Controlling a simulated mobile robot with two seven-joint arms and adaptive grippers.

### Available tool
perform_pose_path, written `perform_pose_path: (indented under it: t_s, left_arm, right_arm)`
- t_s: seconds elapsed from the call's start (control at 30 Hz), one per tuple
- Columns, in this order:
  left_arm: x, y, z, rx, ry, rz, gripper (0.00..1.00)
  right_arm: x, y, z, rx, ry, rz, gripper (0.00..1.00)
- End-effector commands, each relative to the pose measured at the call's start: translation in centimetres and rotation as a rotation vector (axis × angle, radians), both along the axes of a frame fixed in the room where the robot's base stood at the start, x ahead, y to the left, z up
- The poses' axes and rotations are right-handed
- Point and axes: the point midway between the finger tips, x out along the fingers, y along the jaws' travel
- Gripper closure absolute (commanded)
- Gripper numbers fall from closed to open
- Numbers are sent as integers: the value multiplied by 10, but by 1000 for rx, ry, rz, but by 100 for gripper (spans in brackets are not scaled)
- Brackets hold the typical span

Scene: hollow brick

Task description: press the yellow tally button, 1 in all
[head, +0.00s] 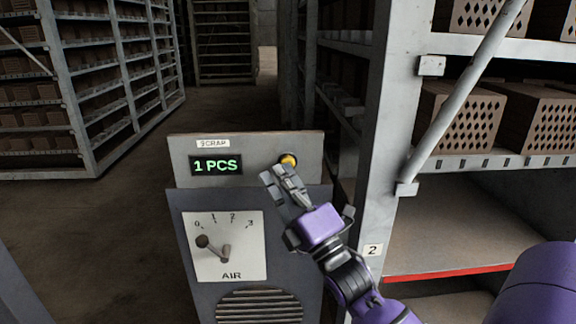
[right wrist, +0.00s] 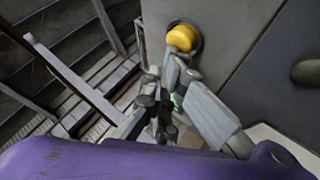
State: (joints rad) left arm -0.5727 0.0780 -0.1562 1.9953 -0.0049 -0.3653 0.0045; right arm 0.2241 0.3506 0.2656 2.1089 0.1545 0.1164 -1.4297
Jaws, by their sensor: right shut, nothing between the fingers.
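The yellow tally button (head: 288,159) sits in a dark ring at the upper right of a grey panel (head: 250,143). Left of it a green display (head: 216,165) reads "1 PCS" under a "SCRAP" label. My right gripper (head: 272,173) is shut and empty, its fingertips just below and left of the button in the head view. In the right wrist view the yellow button (right wrist: 181,39) stands just beyond the fingertips (right wrist: 172,68); I cannot tell whether they touch it. My left gripper is not in view.
Below the display is a dial (head: 224,246) marked AIR with a lever, above a vent grille (head: 260,306). A shelf rack with a post (head: 385,120) and hollow bricks (head: 458,115) stands close on the right. An aisle floor (head: 140,180) lies open at the left.

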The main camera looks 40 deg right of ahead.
Motion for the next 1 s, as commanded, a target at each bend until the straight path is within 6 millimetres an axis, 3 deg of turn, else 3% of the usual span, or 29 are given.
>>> perform_pose_path:
  t_s: [0.33,0.73,1.0]
  left_arm:
    - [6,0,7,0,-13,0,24]
    - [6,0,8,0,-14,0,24]
    - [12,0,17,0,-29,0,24]
  right_arm:
    - [-14,8,1,1,0,0,100]
    - [-18,10,0,1,1,0,100]
    - [-40,24,1,1,-1,0,100]
